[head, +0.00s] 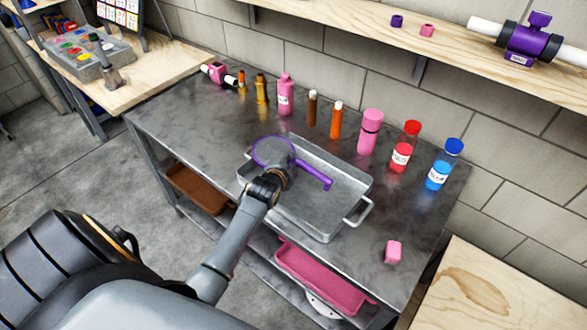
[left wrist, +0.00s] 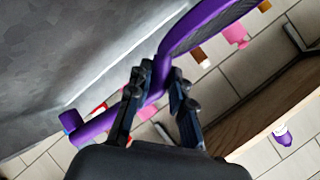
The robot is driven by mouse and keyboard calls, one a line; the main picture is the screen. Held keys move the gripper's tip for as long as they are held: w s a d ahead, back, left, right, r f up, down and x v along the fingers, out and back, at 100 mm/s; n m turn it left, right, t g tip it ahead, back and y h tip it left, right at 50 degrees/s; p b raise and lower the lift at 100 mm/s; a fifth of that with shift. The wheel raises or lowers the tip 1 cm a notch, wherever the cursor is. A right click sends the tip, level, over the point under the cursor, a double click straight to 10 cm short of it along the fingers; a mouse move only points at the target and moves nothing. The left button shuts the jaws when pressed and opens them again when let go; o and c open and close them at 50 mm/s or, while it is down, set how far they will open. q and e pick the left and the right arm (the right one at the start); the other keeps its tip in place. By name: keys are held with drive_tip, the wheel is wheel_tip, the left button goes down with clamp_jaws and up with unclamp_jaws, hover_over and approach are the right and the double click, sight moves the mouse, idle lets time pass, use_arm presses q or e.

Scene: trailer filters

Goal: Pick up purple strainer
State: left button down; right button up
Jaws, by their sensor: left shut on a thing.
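The purple strainer (head: 318,177) has a round mesh head with a purple rim and a purple handle. It is over the metal tray (head: 345,190) on the grey table. My left gripper (head: 275,172) reaches in from the left and is at the strainer, partly covering it in the head view. In the left wrist view, the left gripper (left wrist: 162,92) is shut on the purple strainer (left wrist: 190,30) near where the handle meets the head. The strainer looks raised above the tray, but its exact height is hard to tell. My right gripper is not in view.
Several bottles stand along the table's back, including a pink one (head: 370,132), a red-capped one (head: 402,150) and a blue-capped one (head: 444,165). A pink block (head: 393,251) lies at the front right. A wooden shelf (head: 400,35) runs along the wall above.

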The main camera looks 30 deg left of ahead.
use_arm(q)
drive_tip(key=s+a+r+b, duration=0.1)
drive_tip(key=s+r+b, duration=0.1)
drive_tip(key=s+r, duration=0.7)
drive_tip(key=s, duration=0.4)
drive_tip(key=shift+a, duration=0.3)
